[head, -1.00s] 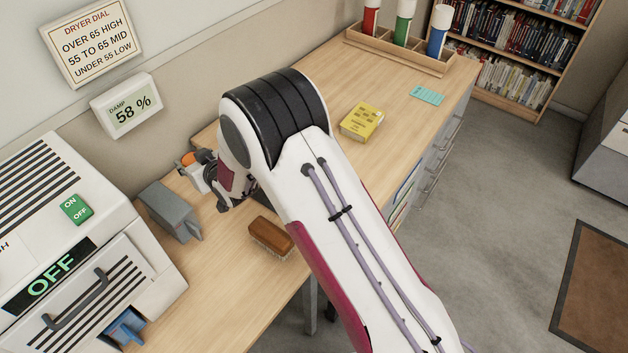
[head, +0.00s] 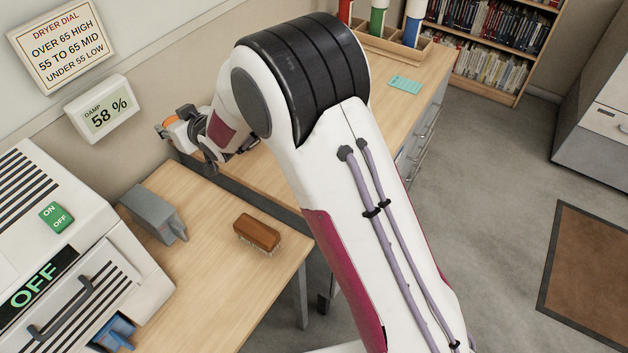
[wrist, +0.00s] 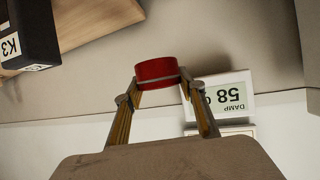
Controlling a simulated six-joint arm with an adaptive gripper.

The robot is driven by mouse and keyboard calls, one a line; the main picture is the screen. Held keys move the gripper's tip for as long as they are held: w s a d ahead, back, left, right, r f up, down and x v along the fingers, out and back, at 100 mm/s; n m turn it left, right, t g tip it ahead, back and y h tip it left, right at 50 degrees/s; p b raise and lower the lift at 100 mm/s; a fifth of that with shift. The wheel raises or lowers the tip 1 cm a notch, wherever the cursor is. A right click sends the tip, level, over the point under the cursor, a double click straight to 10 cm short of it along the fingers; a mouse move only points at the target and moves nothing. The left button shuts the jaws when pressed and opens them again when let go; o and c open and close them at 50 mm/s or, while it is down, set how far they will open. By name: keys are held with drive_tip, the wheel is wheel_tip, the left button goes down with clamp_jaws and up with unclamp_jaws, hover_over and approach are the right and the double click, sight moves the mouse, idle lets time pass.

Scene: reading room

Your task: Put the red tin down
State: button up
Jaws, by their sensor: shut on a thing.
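The red tin (wrist: 156,71) shows in the wrist view, a short red cylinder with a pale band at its lower edge. My gripper (wrist: 160,84) is shut on it, one finger at each side. The tin is held up off the bench, with the wall and the damp display behind it in that view.
The dryer (head: 60,230), reading OFF, stands at left. A grey block-like object (head: 152,210) and a wooden brush (head: 257,232) sit on the near bench. The damp display (head: 103,108) reads 58 %. A dark box marked K3 (wrist: 32,30) shows in the wrist view. Bare wood surrounds the brush.

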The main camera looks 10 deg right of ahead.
drive_tip(key=s+d, duration=0.2)
drive_tip(key=d, duration=1.1)
drive_tip(key=s+d, duration=0.2)
drive_tip(key=d, duration=1.1)
drive_tip(key=s+d+f, duration=0.5)
drive_tip(key=shift+s+d+f, duration=0.15)
drive_tip(key=shift+s+d, duration=0.1)
drive_tip(key=shift+f, duration=0.1)
drive_tip(key=shift+f, duration=2.8)
drive_tip(key=shift+f, duration=0.1)
drive_tip(key=shift+f, duration=2)
drive_tip(key=shift+f, duration=0.15)
